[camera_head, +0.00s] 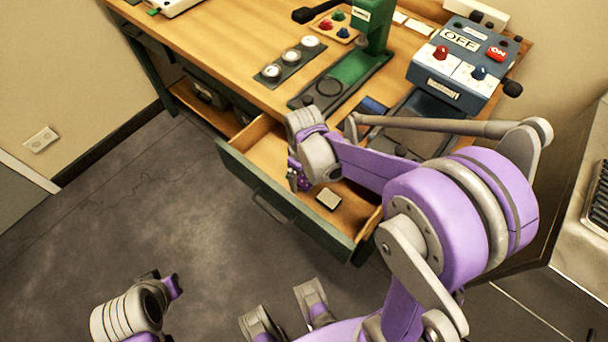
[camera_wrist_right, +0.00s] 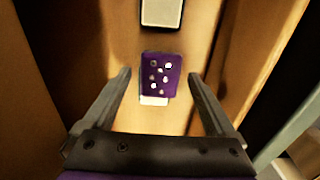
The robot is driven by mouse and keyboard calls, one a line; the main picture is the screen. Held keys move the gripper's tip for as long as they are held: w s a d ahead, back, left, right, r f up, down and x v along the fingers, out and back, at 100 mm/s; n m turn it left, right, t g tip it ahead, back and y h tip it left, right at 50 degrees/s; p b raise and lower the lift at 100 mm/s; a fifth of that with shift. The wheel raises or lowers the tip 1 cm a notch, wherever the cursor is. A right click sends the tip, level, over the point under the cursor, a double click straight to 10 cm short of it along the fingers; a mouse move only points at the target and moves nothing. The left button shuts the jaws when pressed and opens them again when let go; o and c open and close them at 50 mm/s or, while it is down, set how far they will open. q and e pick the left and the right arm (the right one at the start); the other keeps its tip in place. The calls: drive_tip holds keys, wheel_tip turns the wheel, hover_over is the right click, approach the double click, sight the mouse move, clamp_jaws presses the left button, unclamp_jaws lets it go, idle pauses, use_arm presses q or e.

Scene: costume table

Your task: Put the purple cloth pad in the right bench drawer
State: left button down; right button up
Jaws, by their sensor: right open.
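The right bench drawer (camera_head: 345,242) is pulled open under the wooden bench. My right gripper (camera_head: 300,182) is over the drawer, pointing down into it. In the right wrist view my right gripper (camera_wrist_right: 160,76) is open, with its fingers apart. The purple cloth pad (camera_wrist_right: 160,68), dotted with pale spots, shows between and beyond the fingertips, with a clear gap on each side. It appears to be at the drawer floor, but its exact height is hard to tell. In the head view the gripper largely hides it. My left arm shows at lower left; its gripper's jaws are not clear.
A small pale block (camera_head: 328,199) lies in the drawer; it also shows in the right wrist view (camera_wrist_right: 161,12). A blue switch box (camera_head: 462,65), a green stand (camera_head: 372,30) and a strip of round dials (camera_head: 291,58) stand on the bench (camera_head: 225,45). The floor at left is clear.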

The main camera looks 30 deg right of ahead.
sight(304, 179)
drive_tip(key=shift+r, duration=0.1)
drive_tip(key=shift+r+p, duration=0.25)
drive_tip(key=shift+p, duration=0.05)
wheel_tip(304, 179, up, 12)
drive_tip(key=p, duration=0.1)
drive_tip(key=shift+p, duration=0.3)
drive_tip(key=shift+f, duration=0.1)
